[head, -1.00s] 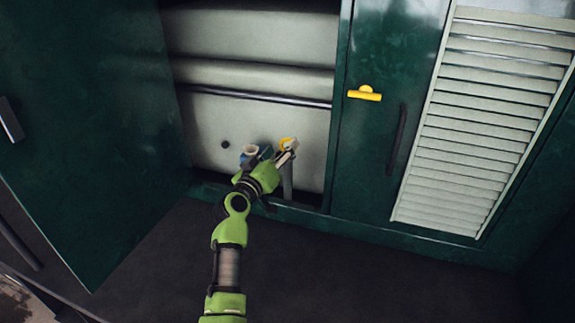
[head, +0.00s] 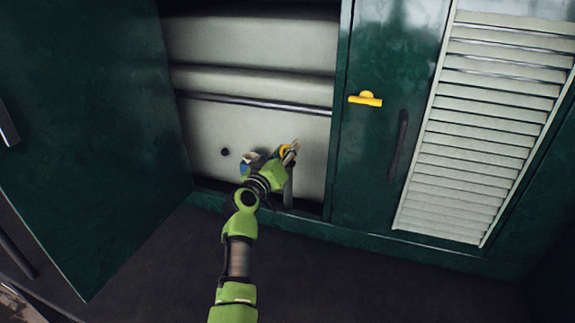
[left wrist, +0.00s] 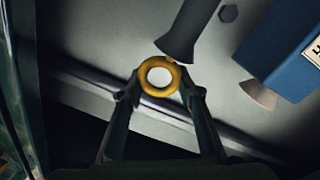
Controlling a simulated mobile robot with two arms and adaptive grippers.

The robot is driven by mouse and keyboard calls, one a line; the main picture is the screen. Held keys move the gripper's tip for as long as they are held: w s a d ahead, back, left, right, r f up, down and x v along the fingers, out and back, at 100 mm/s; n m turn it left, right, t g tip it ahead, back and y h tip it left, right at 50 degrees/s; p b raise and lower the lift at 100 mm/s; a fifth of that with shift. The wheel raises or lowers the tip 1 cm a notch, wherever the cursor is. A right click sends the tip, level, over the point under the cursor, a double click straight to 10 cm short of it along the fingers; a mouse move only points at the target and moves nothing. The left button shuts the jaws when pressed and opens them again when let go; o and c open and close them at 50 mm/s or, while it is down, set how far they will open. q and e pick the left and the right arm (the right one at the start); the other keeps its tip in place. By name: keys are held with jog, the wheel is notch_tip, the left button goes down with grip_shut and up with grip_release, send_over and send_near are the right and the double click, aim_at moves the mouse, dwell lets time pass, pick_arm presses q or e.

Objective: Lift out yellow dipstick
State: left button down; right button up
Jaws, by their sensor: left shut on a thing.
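The yellow dipstick shows as a yellow ring handle (left wrist: 145,75) in the left wrist view, and partly in the head view (head: 284,151). My left gripper (head: 289,152) is at the ring inside the open cabinet. In the left wrist view its two fingers (left wrist: 158,92) are shut on the ring, one on each side. A grey upright tube (head: 288,188) stands below the ring in the head view. The rest of the dipstick is hidden. My right gripper is in neither view.
A blue object (left wrist: 292,45) with a funnel-like end is close to the right of the ring in the left wrist view. The green cabinet door (head: 90,140) stands open at left. A closed green door (head: 385,150) with a yellow latch (head: 365,99) is at right.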

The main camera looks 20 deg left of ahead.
pick_arm(q)
jog(key=shift+r, duration=0.55)
notch_tip(320, 180, up, 27)
jog(key=b, duration=0.5)
